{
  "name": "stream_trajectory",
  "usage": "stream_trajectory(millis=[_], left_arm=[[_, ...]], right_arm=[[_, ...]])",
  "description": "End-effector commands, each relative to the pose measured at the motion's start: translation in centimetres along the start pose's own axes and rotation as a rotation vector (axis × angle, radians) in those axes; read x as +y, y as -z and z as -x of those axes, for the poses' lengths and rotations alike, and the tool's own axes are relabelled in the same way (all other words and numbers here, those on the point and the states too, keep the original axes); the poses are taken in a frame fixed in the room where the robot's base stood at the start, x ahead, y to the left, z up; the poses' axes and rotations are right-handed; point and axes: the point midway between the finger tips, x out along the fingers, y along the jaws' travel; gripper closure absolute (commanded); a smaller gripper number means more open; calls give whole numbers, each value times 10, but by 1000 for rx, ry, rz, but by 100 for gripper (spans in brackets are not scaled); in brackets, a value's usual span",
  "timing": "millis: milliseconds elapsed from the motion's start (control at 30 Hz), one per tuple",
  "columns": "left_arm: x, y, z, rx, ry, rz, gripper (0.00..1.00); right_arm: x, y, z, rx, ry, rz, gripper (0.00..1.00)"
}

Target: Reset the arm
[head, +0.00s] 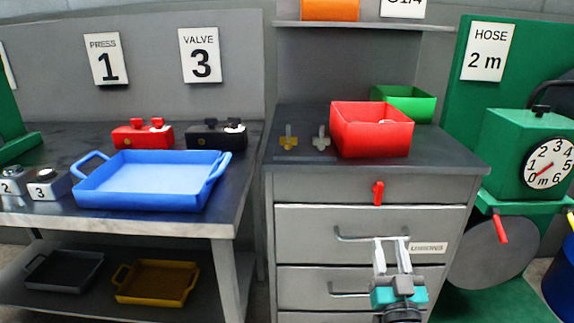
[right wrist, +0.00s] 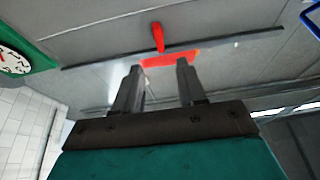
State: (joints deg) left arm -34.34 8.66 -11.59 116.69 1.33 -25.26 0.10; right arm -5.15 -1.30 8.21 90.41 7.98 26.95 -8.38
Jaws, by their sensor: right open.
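My right gripper (head: 392,257) is open and empty in front of the grey drawer cabinet (head: 240,190). Its two grey fingers point up, near the handle of a drawer with a small label. In the right wrist view the right gripper (right wrist: 160,75) shows its fingers apart. Beyond them is the red catch (right wrist: 157,38) on the cabinet front, with a red patch below it. The red catch also shows in the head view (head: 378,193), above the gripper. I cannot tell from these views whether the fingers touch the drawer handle. My left gripper is not in view.
On the cabinet top are a red bin (head: 371,140), a green bin (head: 418,104) and two small fittings (head: 289,140). A blue tray (head: 150,182) sits on the left bench. A green hose machine (head: 505,160) with a dial stands at right.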

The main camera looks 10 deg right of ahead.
Motion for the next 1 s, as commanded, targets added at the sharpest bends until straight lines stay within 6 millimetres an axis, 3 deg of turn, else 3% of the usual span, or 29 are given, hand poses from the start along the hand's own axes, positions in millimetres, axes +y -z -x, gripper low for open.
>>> stream_trajectory(millis=[167, 400, 533, 700, 1000], left_arm=[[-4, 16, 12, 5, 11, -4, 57], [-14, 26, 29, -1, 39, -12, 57], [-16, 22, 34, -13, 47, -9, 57], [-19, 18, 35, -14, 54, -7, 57], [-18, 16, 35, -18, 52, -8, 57]], right_arm=[[-26, -13, 42, -230, 131, 20, 60], [-69, -31, 169, -735, 359, 62, 60], [-78, -30, 218, -902, 417, 78, 60], [-80, -30, 239, -971, 438, 84, 60], [-80, -31, 239, -969, 437, 84, 60]])
